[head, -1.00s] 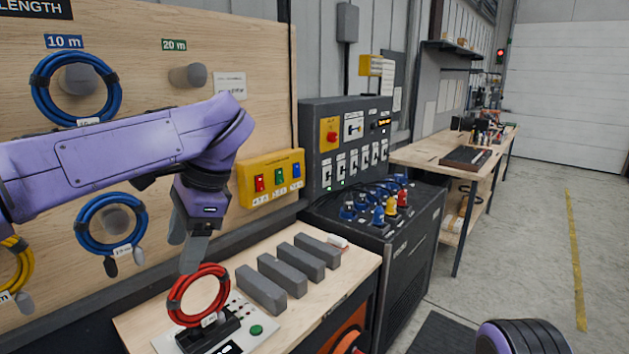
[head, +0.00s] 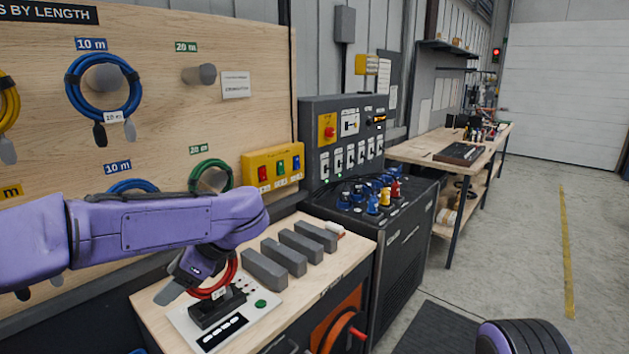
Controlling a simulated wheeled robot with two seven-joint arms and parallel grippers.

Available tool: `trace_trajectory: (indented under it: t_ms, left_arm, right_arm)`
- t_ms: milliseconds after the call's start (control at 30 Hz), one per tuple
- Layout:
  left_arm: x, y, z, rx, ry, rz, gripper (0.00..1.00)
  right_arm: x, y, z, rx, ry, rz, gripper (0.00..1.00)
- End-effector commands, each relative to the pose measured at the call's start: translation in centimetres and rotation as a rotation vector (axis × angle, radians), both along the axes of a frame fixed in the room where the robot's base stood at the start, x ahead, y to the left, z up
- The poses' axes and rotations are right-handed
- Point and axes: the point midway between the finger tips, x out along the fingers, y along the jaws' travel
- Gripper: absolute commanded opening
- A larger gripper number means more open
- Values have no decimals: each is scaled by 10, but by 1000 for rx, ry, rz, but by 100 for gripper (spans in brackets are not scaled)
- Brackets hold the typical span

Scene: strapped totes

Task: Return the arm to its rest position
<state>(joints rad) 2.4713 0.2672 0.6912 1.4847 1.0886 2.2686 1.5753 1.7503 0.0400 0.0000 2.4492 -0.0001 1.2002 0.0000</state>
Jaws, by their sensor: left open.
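My left arm comes in from the left, purple, with its forearm level across the lower part of the board. My left gripper (head: 172,290) hangs below the wrist, open, with a grey finger showing left of the red cable coil (head: 233,270). The wrist covers the coil's upper part, and I cannot tell whether the finger touches it. The coil stands at the black holder (head: 216,308) on the white tester plate (head: 258,317). My right gripper is out of view.
Grey blocks (head: 264,269) lie on the wooden bench behind the coil. The peg board (head: 150,160) holds blue, yellow and green coils close behind my arm. A dark control cabinet (head: 400,255) stands right of the bench.

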Motion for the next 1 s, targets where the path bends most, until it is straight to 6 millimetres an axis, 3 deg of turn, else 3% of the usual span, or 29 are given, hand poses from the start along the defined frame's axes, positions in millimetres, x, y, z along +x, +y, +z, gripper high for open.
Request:
trace_trajectory:
  t_ms: [167,267,333,433,500,600,633,800,967,1000]
  left_arm:
    - [11,29,-76,262,322,-385,63]
    - [11,44,-137,451,636,-716,63]
    - [0,52,-193,590,938,-1012,63]
    - [-36,54,-275,763,1404,-1479,63]
    - [-74,53,-323,849,1683,-1780,63]
    - [-133,51,-373,933,1979,-2159,63]
    - [-151,51,-384,-921,-1977,2186,63]
    - [-242,50,-421,-703,-1560,1893,63]
    - [-319,50,-432,-570,-1230,1689,63]
    - [-321,49,-454,-570,-1215,1677,63]
  right_arm:
    - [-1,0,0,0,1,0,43]
    - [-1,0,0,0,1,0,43]
    - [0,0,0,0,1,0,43]
    - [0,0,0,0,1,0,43]
    - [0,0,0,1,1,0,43]
    - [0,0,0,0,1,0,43]
    - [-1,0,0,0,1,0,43]
    - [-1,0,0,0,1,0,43]
    - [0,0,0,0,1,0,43]
    - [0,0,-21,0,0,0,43]
